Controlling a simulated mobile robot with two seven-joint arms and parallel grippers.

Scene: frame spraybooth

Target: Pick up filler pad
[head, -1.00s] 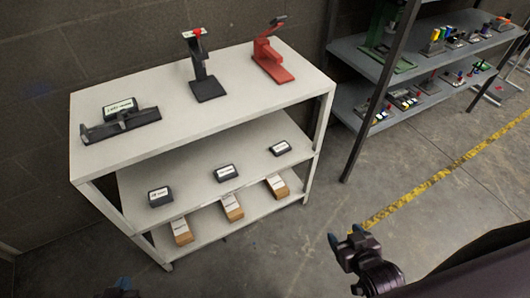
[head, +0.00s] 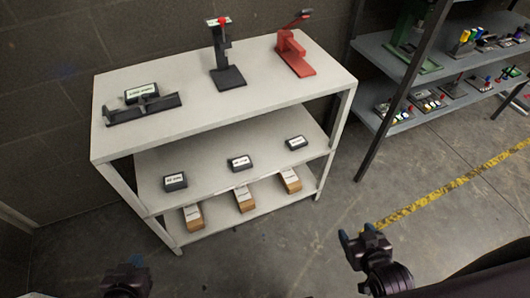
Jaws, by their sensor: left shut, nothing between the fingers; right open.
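Three dark pads with white labels lie in a row on the middle shelf: a left one (head: 175,181), a middle one (head: 239,163) and a right one (head: 296,142). Another dark labelled block (head: 141,92) sits in a black holder (head: 167,103) on the top shelf. The labels are too small to read, so I cannot tell which is the filler pad. My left gripper (head: 133,264) is shut and empty at the lower left, in front of the rack and apart from it. My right gripper (head: 357,235) is open and empty above the floor, right of the rack.
The white rack (head: 189,123) also carries a black stand (head: 226,70) and a red tool (head: 296,58) on top. Several wood-coloured blocks (head: 246,202) lie on its bottom shelf. A grey shelf unit (head: 385,60) stands at right. The floor (head: 290,240) in front is clear.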

